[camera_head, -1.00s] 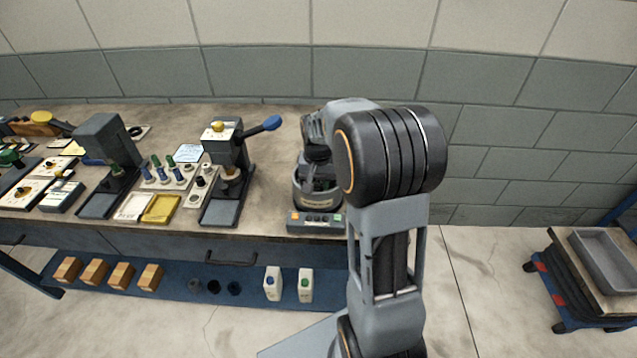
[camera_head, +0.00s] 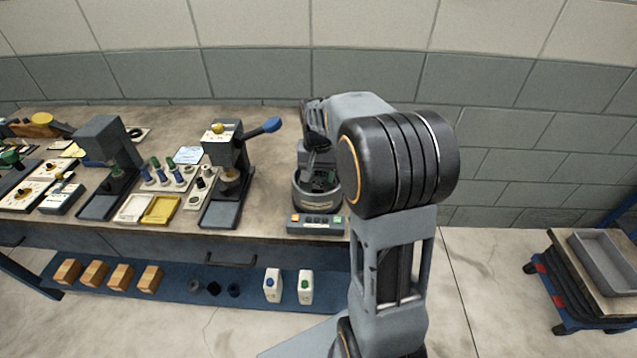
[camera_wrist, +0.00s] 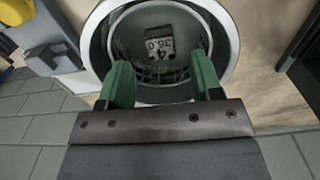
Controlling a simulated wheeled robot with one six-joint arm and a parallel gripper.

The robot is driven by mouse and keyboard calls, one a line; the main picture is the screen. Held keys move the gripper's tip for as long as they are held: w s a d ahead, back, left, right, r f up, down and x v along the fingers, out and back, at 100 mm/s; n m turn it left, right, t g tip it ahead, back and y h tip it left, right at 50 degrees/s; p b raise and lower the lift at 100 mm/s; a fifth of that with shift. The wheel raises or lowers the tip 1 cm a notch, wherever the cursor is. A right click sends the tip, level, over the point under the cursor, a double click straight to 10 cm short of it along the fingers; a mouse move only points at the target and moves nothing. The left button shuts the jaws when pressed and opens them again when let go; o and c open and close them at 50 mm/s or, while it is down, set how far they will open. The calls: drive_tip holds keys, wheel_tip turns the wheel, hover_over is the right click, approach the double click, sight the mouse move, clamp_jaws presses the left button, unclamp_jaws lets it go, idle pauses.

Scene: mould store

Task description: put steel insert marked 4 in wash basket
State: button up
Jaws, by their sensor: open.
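The steel insert (camera_wrist: 172,44), a pale block with a dark 4 and other digits seen upside down, lies inside the wash basket (camera_wrist: 165,74), a dark mesh basket. The basket sits in a round grey tub with a pale rim, which stands on the bench in the head view (camera_head: 317,198). My gripper (camera_wrist: 160,68) has green fingers spread apart with nothing between them. It is above the tub, apart from the insert. In the head view my gripper (camera_head: 317,142) is just above the tub, small and partly hidden by my arm.
A control box (camera_head: 315,224) sits in front of the tub. A press with a blue-ended lever (camera_head: 228,170) stands to its left, with a yellow tray (camera_head: 161,209) beyond. A cart with a grey bin (camera_head: 605,262) stands at the right.

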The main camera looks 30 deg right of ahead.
sight(318, 188)
wheel_tip(318, 188, up, 7)
drive_tip(key=s+a+f+n+t, duration=0.1)
drive_tip(key=s+a+n, duration=0.2)
drive_tip(key=s, duration=0.5)
drive_tip(key=s+a+f+n+t, duration=0.2)
drive_tip(key=s+a+n, duration=0.1)
drive_tip(key=s+a, duration=0.3)
drive_tip(key=shift+s+a+f+t, duration=0.3)
drive_tip(key=shift+s, duration=0.8)
